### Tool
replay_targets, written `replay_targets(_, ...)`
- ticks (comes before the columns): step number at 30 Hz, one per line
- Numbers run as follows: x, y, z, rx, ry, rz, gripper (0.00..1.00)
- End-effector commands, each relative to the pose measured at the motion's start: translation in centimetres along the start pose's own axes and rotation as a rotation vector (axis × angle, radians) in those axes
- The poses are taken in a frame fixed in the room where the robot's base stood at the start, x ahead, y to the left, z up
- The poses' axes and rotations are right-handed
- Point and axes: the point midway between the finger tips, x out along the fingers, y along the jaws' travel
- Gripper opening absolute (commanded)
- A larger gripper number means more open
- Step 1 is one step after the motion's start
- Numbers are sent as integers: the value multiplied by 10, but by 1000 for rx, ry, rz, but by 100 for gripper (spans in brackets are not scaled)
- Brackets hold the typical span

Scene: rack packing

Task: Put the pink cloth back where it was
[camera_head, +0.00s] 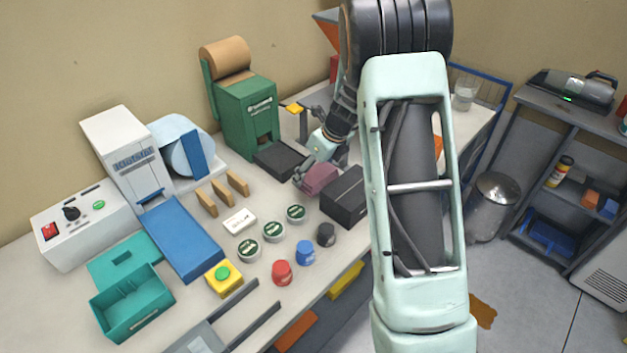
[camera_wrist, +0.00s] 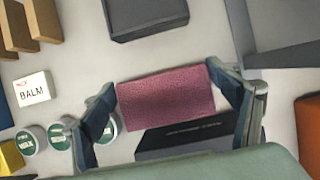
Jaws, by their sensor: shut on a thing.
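The pink cloth (camera_wrist: 165,98) is a folded pad held between the two fingers of my gripper (camera_wrist: 168,102) in the wrist view. The cloth also shows in the head view (camera_head: 318,178), beside a black box. My gripper (camera_head: 306,178) is shut on the cloth, over the table between two dark boxes. In the wrist view, the cloth overlaps the edge of the black box (camera_wrist: 190,138) below it. I cannot tell whether the cloth touches the table.
The black box (camera_head: 345,197) stands right of the cloth, and a dark tray-like box (camera_head: 280,159) lies behind it. Several round tins (camera_head: 273,231) and a white balm box (camera_head: 240,221) stand to the left. A green dispenser (camera_head: 247,113) stands at the back.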

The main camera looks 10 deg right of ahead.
Motion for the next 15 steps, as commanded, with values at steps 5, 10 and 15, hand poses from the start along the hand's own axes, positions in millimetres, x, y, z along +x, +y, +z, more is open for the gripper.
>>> replay_targets(5, 24, 0, -11, 4, 2, 2, 53)
replay_targets(10, 29, 0, -12, 1, 0, 0, 53)
replay_targets(15, 30, 0, -13, 1, 0, 0, 53)
